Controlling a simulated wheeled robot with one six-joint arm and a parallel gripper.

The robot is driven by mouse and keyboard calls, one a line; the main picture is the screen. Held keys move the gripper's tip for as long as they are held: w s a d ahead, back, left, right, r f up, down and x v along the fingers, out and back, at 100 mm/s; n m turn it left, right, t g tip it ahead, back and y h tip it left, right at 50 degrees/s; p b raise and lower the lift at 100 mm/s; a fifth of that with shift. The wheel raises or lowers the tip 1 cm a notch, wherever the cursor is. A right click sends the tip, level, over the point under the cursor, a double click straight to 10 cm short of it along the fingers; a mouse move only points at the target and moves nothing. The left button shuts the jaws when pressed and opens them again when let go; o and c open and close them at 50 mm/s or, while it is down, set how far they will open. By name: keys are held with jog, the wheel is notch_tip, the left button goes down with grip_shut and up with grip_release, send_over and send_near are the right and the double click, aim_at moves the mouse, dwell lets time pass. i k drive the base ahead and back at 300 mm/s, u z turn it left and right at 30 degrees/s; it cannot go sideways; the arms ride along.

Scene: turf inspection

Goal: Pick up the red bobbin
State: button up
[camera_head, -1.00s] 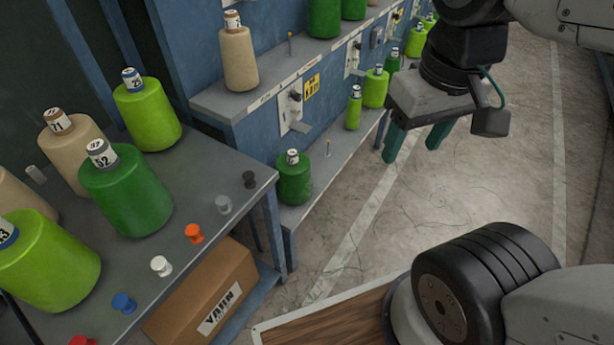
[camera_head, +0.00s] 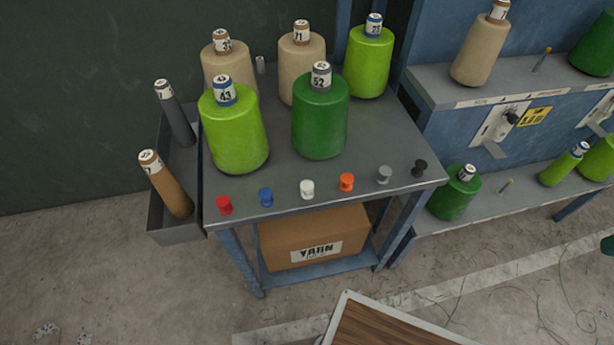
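The red bobbin (camera_head: 224,205) is a small spool standing near the front left corner of a grey metal table (camera_head: 390,150). It is the leftmost in a row of small bobbins along the table's front edge. The blue bobbin (camera_head: 266,197) is just to its right, with a gap between them. Nothing covers the red bobbin. My gripper is not clearly in view; only a small dark green piece shows at the right edge of the picture.
White (camera_head: 307,189), orange (camera_head: 346,182), grey (camera_head: 384,174) and black (camera_head: 420,168) bobbins continue the row. Large yarn cones, including a lime one (camera_head: 235,135), stand behind. A side bin (camera_head: 176,232) holds two tubes. A yarn box (camera_head: 300,238) sits below.

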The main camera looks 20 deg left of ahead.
aim_at(223, 202)
jog(key=u, duration=1.5)
jog(key=i, duration=0.2)
jog(key=z, duration=0.2)
